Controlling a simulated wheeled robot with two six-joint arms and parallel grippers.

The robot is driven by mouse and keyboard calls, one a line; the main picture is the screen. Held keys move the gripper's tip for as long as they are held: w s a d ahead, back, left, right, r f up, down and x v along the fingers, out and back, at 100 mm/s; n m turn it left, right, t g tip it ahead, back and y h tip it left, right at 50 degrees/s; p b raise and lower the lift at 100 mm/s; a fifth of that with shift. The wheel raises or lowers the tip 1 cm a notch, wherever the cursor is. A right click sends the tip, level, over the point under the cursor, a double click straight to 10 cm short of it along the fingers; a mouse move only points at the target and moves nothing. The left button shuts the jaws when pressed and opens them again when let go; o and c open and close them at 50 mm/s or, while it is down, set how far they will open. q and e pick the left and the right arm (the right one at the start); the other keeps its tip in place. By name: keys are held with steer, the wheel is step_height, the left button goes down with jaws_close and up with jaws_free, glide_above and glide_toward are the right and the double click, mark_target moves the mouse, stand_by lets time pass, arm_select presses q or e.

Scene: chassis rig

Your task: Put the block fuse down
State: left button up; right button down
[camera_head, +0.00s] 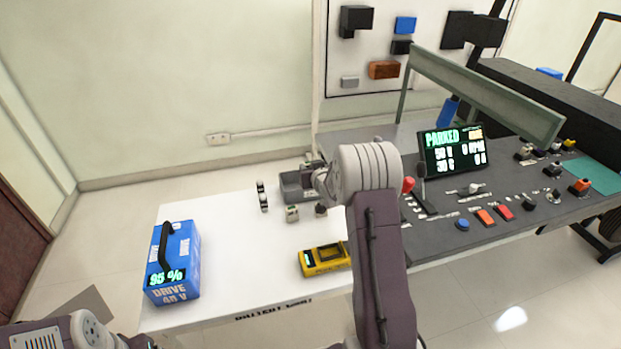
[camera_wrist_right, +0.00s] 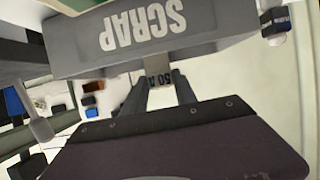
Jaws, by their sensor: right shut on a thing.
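My right gripper (camera_head: 314,174) is at the far edge of the white table, beside a grey bin (camera_head: 291,187). The bin, marked SCRAP (camera_wrist_right: 205,42), is close past the fingertips. I cannot tell whether the fuse touches it. The fuse is not clear in the head view. My left gripper (camera_head: 132,342) shows only partly at the lower left edge; its fingers are unclear.
A blue drive battery (camera_head: 181,245) stands at the white table's left, and a yellow meter (camera_head: 325,259) lies near its front. Small parts (camera_head: 292,213) stand before the bin. A dark console (camera_head: 500,215) with a PARKED display (camera_head: 453,149) is right. The table's middle is clear.

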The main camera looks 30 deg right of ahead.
step_height(320, 180, down, 3)
steer(key=shift+f+b, duration=0.2)
steer(key=shift+b, duration=0.1)
steer(key=shift+f, duration=0.2)
steer(key=shift+s+a+f+b, duration=0.1)
steer(key=shift+s+f+b, duration=0.05)
steer(key=shift+f+b, duration=0.45)
steer(key=c, duration=1)
jaws_free()
steer(key=shift+s+f, duration=0.1)
steer(key=shift+f, duration=0.1)
steer(key=shift+r, duration=0.1)
steer(key=shift+r+p, duration=0.3)
steer(key=shift+p, duration=0.15)
steer(key=shift+r+p, duration=0.5)
steer(key=shift+p, duration=0.05)
steer(key=v, duration=1.1)
steer(key=shift+s+r, duration=0.2)
steer(key=shift+r, duration=0.05)
